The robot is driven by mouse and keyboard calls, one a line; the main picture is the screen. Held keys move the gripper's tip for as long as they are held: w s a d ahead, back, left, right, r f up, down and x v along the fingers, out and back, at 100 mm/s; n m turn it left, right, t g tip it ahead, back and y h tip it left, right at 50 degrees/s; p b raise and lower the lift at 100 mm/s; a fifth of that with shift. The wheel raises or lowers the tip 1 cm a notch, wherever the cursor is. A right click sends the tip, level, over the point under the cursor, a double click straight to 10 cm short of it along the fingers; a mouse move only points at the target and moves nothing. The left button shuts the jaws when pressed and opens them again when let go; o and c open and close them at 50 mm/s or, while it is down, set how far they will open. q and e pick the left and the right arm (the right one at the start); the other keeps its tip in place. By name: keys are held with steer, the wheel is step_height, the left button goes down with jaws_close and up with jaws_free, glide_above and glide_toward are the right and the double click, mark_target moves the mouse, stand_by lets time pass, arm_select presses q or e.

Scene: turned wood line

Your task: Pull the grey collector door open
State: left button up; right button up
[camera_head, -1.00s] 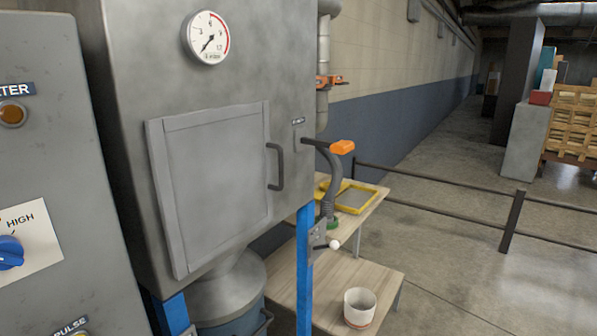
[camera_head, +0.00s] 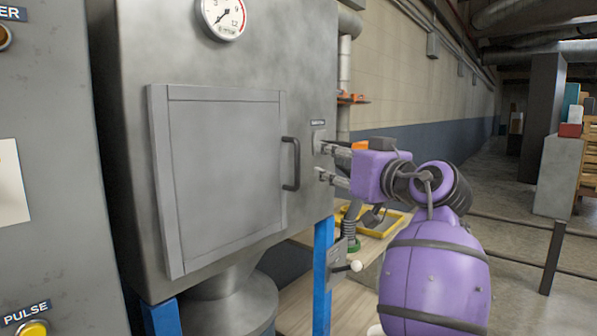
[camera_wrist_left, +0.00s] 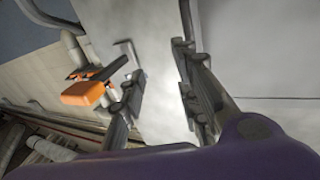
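The grey collector door (camera_head: 225,185) is a square panel on the front of the grey metal cabinet, and it looks shut. Its dark bar handle (camera_head: 291,163) stands upright on the door's right side. My left gripper (camera_head: 321,161), on a purple arm, is just right of the handle, fingers pointing left, apart from it in the picture. In the left wrist view the gripper's fingers (camera_wrist_left: 163,90) are spread with only bare grey metal seen between them. A dark bar at that view's top edge may be the handle. My right gripper is not in view.
An orange-ended lever (camera_wrist_left: 85,90) is close beside one finger in the left wrist view. A round gauge (camera_head: 223,15) is above the door. A control panel (camera_head: 50,200) stands at the left. A yellow tray (camera_head: 385,222) lies behind my arm, and a rail (camera_head: 552,258) is at the right.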

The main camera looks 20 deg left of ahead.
mark_target(299, 157)
arm_select(q)
steer(key=a+n+g, duration=0.1)
steer(key=a, duration=0.2)
steer(key=a+g+y, duration=0.1)
steer(key=a, duration=0.1)
steer(key=w+a+n, duration=0.1)
steer(key=a, duration=0.2)
steer(key=shift+w+a+r+n+g+y, duration=0.1)
steer(key=shift+a+r+n+g+y, duration=0.05)
steer(key=shift+a+n+g+y, duration=0.2)
jaws_close()
steer(key=shift+d, duration=0.1)
